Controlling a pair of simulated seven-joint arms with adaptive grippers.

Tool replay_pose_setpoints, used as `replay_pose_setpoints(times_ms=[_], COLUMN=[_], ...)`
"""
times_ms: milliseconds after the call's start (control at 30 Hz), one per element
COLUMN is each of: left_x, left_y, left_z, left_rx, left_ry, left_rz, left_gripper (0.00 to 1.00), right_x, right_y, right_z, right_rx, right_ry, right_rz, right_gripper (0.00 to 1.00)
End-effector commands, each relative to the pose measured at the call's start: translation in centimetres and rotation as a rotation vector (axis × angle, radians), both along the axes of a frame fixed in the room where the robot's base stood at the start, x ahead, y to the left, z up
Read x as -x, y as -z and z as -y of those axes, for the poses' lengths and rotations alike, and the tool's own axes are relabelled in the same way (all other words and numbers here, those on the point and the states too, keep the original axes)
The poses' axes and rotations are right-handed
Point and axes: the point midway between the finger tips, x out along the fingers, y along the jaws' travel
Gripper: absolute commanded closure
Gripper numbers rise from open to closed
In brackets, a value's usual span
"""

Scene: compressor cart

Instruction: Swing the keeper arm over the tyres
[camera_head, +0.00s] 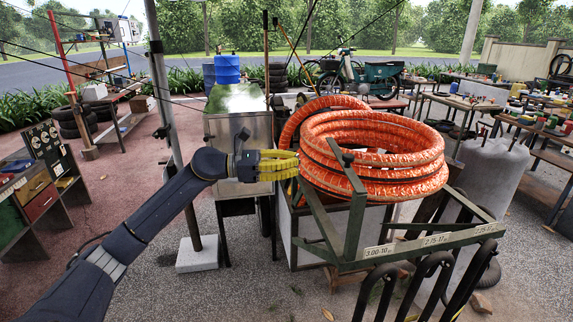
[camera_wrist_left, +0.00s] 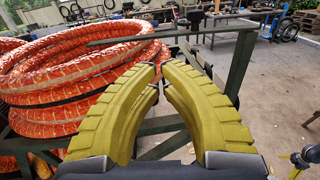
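A stack of tyres wrapped in orange (camera_head: 375,150) sits in a dark green metal rack (camera_head: 430,243), and fills the left of the left wrist view (camera_wrist_left: 75,85). A green bar (camera_head: 353,182) with a knob near its top slants in front of the tyres; I cannot tell surely whether it is the keeper arm. In the left wrist view a thin green bar (camera_wrist_left: 125,39) runs across the top of the tyres. My left gripper (camera_head: 297,165), with yellow ribbed fingers, is just left of the tyres. Its fingertips (camera_wrist_left: 158,68) nearly meet, with nothing seen between them.
A metal cabinet (camera_head: 238,135) stands behind my left gripper. A pole (camera_head: 165,90) on a white block (camera_head: 197,254) stands to the left. Black curved hooks (camera_head: 425,272) stick up at the front of the rack. Tables with goods (camera_head: 460,102) lie at the right.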

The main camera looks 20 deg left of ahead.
Motion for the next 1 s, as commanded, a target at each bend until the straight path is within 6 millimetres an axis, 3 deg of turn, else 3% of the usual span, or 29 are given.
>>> replay_pose_setpoints(times_ms=[200,500,1000], left_x=[-2.0,-3.9,-4.7], left_y=[-0.1,-0.1,0.0], left_z=[3.5,7.0,8.3], left_rx=[0.003,0.003,0.002], left_ry=[0.002,0.000,-0.001], left_rz=[0.001,0.001,-0.001], left_gripper=[1.00,1.00,1.00], right_x=[0.0,0.0,0.0], right_y=[0.0,0.0,0.0], right_z=[0.1,0.2,0.2], right_rx=[0.001,0.002,0.002], right_ry=[0.000,-0.001,-0.001], right_rz=[0.000,0.000,0.000], right_gripper=[0.00,0.00,0.00])
